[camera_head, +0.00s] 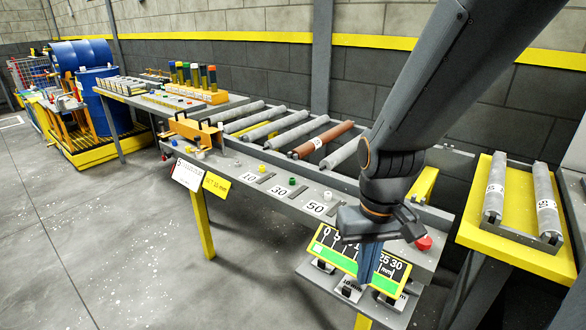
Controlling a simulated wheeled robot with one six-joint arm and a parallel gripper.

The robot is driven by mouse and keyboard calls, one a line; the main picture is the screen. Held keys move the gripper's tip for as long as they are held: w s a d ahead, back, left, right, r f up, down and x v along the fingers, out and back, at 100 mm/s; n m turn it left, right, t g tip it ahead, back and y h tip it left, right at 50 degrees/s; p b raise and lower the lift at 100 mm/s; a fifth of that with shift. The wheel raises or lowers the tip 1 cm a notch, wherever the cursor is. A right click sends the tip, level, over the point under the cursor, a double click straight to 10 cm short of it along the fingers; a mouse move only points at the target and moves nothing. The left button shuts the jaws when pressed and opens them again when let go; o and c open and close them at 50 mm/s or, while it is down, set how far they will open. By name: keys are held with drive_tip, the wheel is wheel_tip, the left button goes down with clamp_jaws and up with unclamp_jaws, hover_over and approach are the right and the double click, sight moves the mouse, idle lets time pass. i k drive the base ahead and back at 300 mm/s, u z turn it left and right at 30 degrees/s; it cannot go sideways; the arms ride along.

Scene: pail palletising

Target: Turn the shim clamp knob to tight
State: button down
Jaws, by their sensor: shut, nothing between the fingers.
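My gripper (369,275) hangs at the lower right with its blue-grey fingers shut and pointing down. The fingers are in front of a green millimetre scale plate (330,246) and hide part of its numbers. A red round knob or button (424,243) sits on the grey rail just right of my gripper, apart from the fingers. I cannot tell whether it is the shim clamp knob. No tight mark is readable. Below the scale, small dark blocks (349,289), one marked in mm, sit on a grey shelf, partly hidden by the gripper.
Yellow, green and white buttons (330,197) line the rail beside labels 10, 30 and 50. Behind lies a roller conveyor with a reddish-brown roller (321,141). A yellow stand with two rollers (491,187) is at right. The left floor is clear.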

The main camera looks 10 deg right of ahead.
sight(425, 243)
drive_tip(key=u, duration=0.2)
drive_tip(key=k, duration=0.45)
drive_tip(key=u, duration=0.5)
drive_tip(key=k, duration=0.8)
drive_tip(key=z, duration=0.55)
drive_tip(key=i, duration=0.75)
drive_tip(key=z, duration=0.9)
drive_tip(key=i, duration=0.35)
drive_tip(key=z, duration=0.1)
